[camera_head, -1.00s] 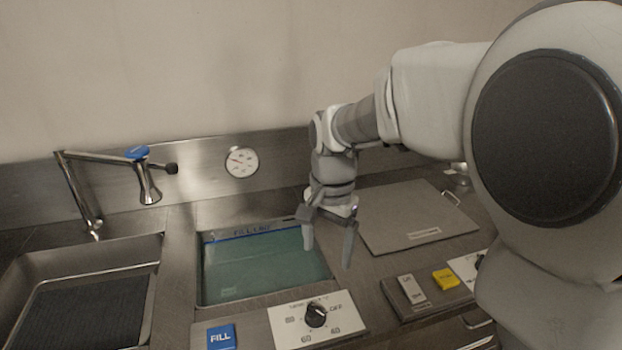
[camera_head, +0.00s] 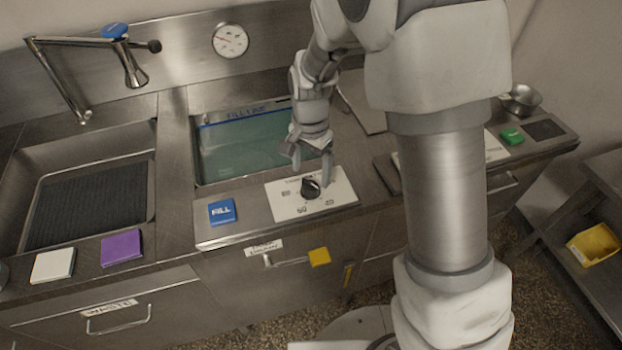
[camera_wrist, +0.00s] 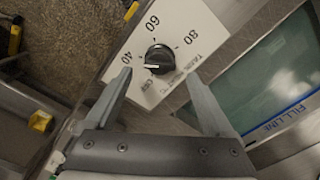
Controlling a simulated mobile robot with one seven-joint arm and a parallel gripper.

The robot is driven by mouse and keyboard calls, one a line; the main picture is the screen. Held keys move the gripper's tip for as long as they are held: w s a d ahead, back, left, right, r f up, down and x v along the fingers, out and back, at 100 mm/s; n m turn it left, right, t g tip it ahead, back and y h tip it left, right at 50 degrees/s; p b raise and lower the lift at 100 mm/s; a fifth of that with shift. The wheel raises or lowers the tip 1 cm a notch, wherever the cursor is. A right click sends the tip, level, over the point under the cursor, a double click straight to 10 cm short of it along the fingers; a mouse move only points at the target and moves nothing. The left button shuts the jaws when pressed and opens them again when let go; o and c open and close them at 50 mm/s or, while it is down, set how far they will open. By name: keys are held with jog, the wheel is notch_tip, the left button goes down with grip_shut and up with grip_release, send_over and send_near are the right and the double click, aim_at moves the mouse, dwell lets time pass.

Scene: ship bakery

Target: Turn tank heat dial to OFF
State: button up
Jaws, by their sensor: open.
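The tank heat dial is a black round knob (camera_head: 311,187) on a white plate (camera_head: 340,190) in front of the water tank. In the wrist view the knob (camera_wrist: 159,58) has a white mark pointing left, seemingly between the 40 and OFF labels; its exact setting is hard to tell. The labels 60 and 80 lie on the far side of the knob. My gripper (camera_head: 312,173) is open, just above and behind the dial. In the wrist view the open fingers (camera_wrist: 158,75) point toward the knob, one to each side; contact is not visible.
The tank (camera_head: 250,150) of greenish water is behind the dial. A blue FILL button (camera_head: 222,211) is left of the plate. A sink with a dark mat (camera_head: 90,205) and a tap (camera_head: 132,70) are further left. A yellow tag (camera_head: 319,257) is on the counter front below.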

aim_at(311, 182)
jog(key=shift+f, duration=1.9)
jog(key=c, duration=1.4)
